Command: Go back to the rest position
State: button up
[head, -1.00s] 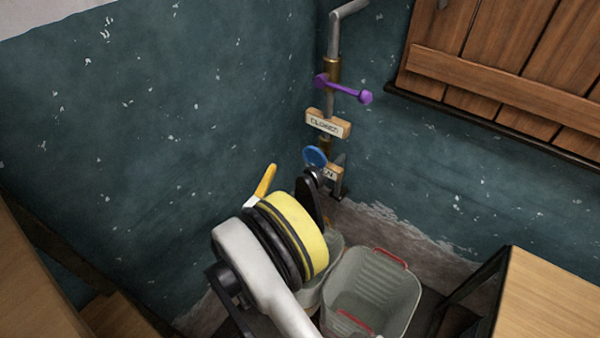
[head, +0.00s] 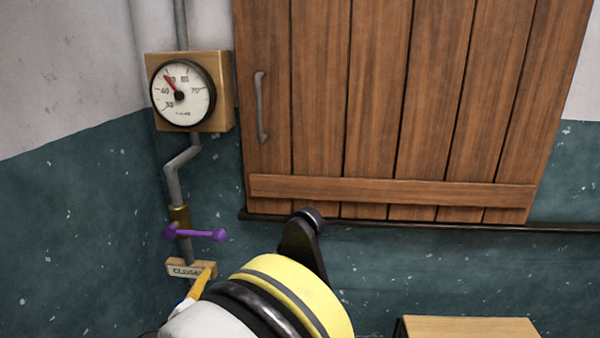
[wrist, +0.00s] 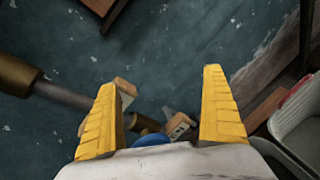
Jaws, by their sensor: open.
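My gripper (wrist: 160,115) is open in the wrist view. Its two yellow fingers stand apart with nothing held between them. Beyond them the wrist view shows a pipe (wrist: 65,95), wooden sign blocks and part of a blue handle (wrist: 152,139). In the head view my arm rises from the bottom centre, and one yellow finger (head: 201,284) shows in front of the "CLOSED" sign (head: 188,270). A purple lever (head: 196,233) sits on the pipe just above that sign.
A round gauge (head: 182,92) on a wooden board hangs on the left wall, its red needle pointing up-left. A plank shutter (head: 395,110) with a grey handle fills the centre. A wooden tabletop (head: 470,328) is at lower right. A grey bin (wrist: 300,125) shows in the wrist view.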

jog(key=s+d+r+m+g, duration=0.1)
jog(key=d+r+m+g, duration=0.35)
jog(key=d, duration=0.75)
jog(key=s+d+r+m+g, duration=0.1)
jog(key=d+r+m, duration=0.5)
jog(key=d, duration=0.7)
jog(key=s+d+m+y, duration=0.1)
jog(key=s+d+m, duration=0.6)
jog(key=s, duration=0.3)
jog(key=s+d+m+g+y, duration=0.1)
jog(key=s+d+m+y, duration=0.1)
jog(key=s+d+m, duration=0.5)
jog(key=s+m, duration=0.1)
jog(key=s, duration=0.2)
jog(key=shift+s+f+m+y, duration=0.15)
jog(key=shift+f+m+y, duration=0.05)
jog(key=shift+m+y, duration=0.15)
